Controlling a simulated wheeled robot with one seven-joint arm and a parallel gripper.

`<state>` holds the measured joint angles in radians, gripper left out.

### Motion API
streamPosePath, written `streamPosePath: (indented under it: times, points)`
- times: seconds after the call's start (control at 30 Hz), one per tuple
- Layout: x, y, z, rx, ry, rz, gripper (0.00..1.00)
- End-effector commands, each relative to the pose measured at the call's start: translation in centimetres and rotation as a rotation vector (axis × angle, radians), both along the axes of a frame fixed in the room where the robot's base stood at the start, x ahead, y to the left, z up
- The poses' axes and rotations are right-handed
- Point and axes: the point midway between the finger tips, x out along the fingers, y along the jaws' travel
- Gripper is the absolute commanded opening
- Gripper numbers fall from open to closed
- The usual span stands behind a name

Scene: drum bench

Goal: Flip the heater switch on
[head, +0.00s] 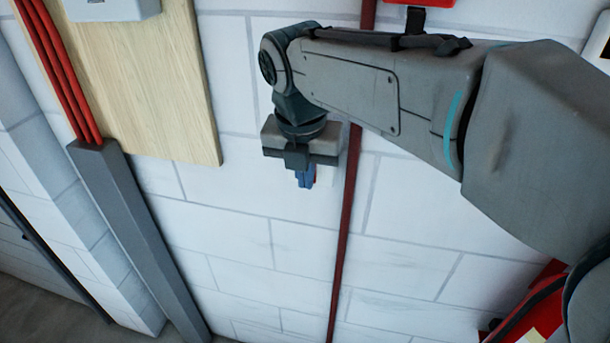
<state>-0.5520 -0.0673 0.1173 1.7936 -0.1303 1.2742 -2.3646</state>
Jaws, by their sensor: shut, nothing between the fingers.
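My gripper (305,179) hangs fingers-down in front of the white block wall, just left of a dark red vertical pipe. Its blue fingertips are together, with nothing visible between them. No heater switch can be made out in the head view. A pale grey box (112,9) on the wooden board at the upper left is cut off by the top edge, so I cannot tell whether it carries the switch. My gripper is below and to the right of that box, apart from it.
The wooden board (160,90) is on the wall at the upper left. Red cables (57,70) run into a grey vertical duct (140,240). The dark red pipe (343,240) runs down the wall. A red object (535,310) is at the lower right. The wall below my gripper is clear.

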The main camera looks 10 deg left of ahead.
Motion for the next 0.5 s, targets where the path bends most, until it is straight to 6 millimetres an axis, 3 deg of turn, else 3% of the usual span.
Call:
streamPosePath:
  times: [0.5]
  points:
    - [0.0, 0.0, 1.7, 0.0, 0.001, -0.001, 0.0]
